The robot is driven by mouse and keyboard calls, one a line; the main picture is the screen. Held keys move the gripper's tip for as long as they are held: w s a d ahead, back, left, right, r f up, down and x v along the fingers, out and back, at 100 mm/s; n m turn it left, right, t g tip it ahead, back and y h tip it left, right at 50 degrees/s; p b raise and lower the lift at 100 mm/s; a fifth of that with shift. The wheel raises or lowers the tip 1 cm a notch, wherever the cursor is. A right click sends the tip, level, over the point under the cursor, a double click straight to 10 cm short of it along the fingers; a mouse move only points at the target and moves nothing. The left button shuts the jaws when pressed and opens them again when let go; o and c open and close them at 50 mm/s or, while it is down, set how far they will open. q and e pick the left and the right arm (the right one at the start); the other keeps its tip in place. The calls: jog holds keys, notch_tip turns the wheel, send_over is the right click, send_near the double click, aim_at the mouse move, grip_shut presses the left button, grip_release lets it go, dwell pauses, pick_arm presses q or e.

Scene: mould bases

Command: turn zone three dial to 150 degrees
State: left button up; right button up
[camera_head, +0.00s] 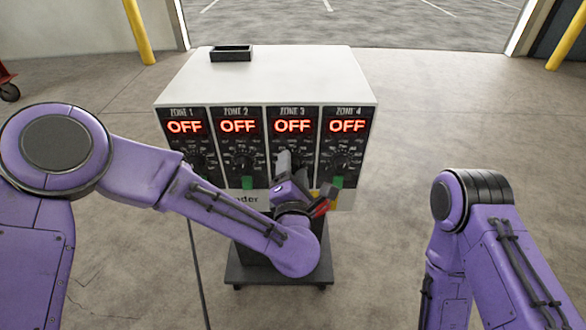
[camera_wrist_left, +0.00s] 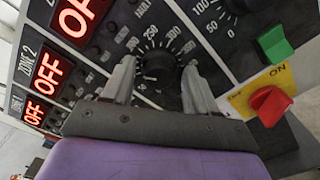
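The controller box (camera_head: 265,75) has four zone panels. The zone three display (camera_head: 292,126) reads OFF in red. In the head view my left gripper (camera_head: 290,165) is in front of the zone three panel and hides its dial. In the left wrist view the black zone three dial (camera_wrist_left: 158,67) lies between the two grey fingers of my left gripper (camera_wrist_left: 158,85). The fingers are spread, one on each side of the dial; I cannot tell whether they touch it. My right arm is at the right; its gripper is out of frame.
The other displays (camera_head: 238,126) also read OFF. A red switch (camera_wrist_left: 268,105) on a yellow ON plate and a green switch (camera_wrist_left: 275,45) are close to the left gripper. A small black tray (camera_head: 231,53) sits on top of the box. The floor to the right is clear.

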pick_arm(q)
jog(key=s, duration=1)
jog(key=shift+s, duration=0.25)
jog(key=shift+d, duration=0.1)
